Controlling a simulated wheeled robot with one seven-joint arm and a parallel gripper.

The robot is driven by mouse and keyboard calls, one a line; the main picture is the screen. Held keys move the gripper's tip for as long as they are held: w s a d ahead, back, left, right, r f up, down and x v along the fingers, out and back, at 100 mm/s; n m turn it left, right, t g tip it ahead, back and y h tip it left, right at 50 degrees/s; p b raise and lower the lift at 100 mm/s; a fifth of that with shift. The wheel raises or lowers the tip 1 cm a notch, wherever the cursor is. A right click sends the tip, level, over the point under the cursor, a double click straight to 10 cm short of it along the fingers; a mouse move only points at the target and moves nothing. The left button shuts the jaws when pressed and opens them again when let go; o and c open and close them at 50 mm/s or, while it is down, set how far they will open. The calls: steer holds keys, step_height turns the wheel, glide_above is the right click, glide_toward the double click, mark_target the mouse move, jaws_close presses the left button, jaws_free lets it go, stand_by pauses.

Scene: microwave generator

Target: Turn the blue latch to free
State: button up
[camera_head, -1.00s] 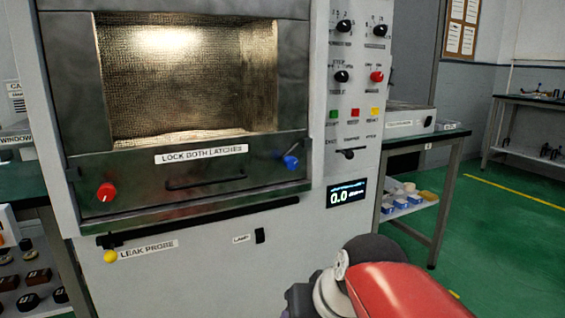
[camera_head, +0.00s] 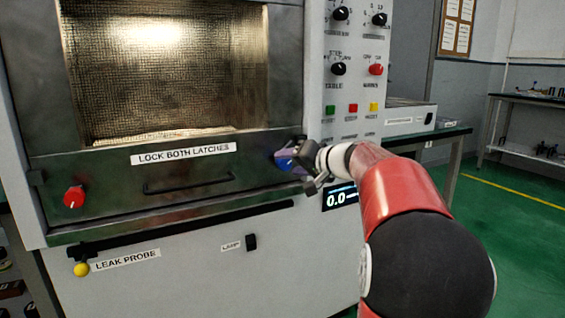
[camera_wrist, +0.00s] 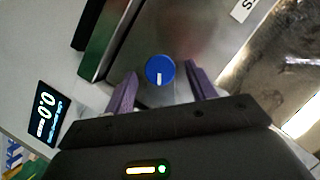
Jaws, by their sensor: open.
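The blue latch (camera_wrist: 160,70) is a round knob with a white mark on the steel door panel. In the wrist view it lies ahead of and between the purple fingers of my gripper (camera_wrist: 159,82), which are spread apart with a gap on each side. In the head view the blue latch (camera_head: 284,161) is partly hidden by my gripper (camera_head: 287,155), which reaches it from the right. I cannot tell whether a finger touches it.
A red latch (camera_head: 74,197) sits at the door's left end. A dark handle bar (camera_head: 188,184) lies between the latches. The digital display (camera_head: 340,197) is below my wrist. Control knobs (camera_head: 338,68) and coloured buttons (camera_head: 352,108) are above it.

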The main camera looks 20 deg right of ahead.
steer(key=shift+x, duration=1.4)
steer(key=shift+a, duration=0.1)
steer(key=c, duration=1)
